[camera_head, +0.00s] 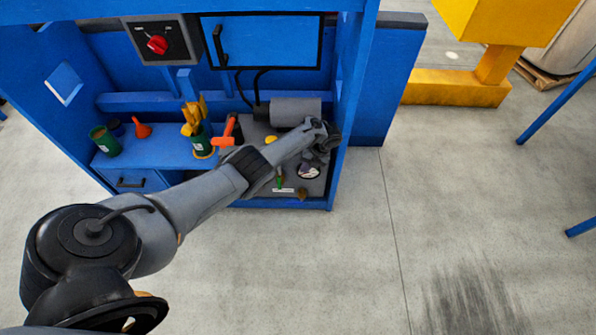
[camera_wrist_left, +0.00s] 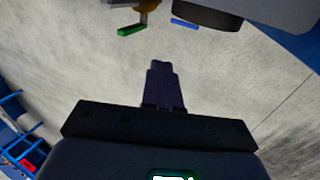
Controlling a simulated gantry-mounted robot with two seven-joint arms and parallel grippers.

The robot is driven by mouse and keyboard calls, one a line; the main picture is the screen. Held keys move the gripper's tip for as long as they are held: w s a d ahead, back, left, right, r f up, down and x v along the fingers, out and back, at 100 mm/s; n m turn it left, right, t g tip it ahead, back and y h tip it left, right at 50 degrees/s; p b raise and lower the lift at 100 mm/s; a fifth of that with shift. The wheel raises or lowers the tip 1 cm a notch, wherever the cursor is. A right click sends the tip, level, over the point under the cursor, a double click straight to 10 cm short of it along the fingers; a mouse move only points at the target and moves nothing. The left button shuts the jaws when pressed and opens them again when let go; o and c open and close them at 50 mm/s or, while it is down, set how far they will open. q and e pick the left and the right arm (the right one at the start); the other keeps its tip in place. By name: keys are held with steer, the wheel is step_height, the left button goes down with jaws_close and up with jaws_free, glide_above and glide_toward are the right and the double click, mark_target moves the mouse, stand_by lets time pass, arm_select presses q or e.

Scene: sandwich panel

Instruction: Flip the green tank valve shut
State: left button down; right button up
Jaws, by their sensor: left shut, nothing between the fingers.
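The green tank valve's handle (camera_wrist_left: 131,30) shows near the top of the left wrist view, fixed to a brass-coloured body. In the head view a small green piece, probably the same handle (camera_head: 279,181), sits at the bench's front, just below my left forearm. A blue handle (camera_wrist_left: 185,24) lies to its right in the wrist view. My left gripper (camera_wrist_left: 160,67) is shut and empty, its fingers pointing toward the handles with a visible gap in the picture. In the head view my left gripper (camera_head: 318,153) is over the bench's right part, its fingertips hard to make out.
The blue bench (camera_head: 160,145) holds a green cup (camera_head: 104,141), an orange funnel (camera_head: 141,129) and a cup of yellow tools (camera_head: 199,140). A grey cylinder (camera_head: 295,112) lies behind my wrist. The bench's blue right wall is close to my gripper. Open floor (camera_head: 470,210) lies to the right.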

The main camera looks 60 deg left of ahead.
mark_target(279, 182)
arm_select(q)
steer(key=s+a+f+b, duration=0.3)
steer(key=s+f, duration=0.3)
steer(key=f, duration=0.2)
steer(key=shift+a+f, duration=0.25)
steer(key=shift+a, duration=0.4)
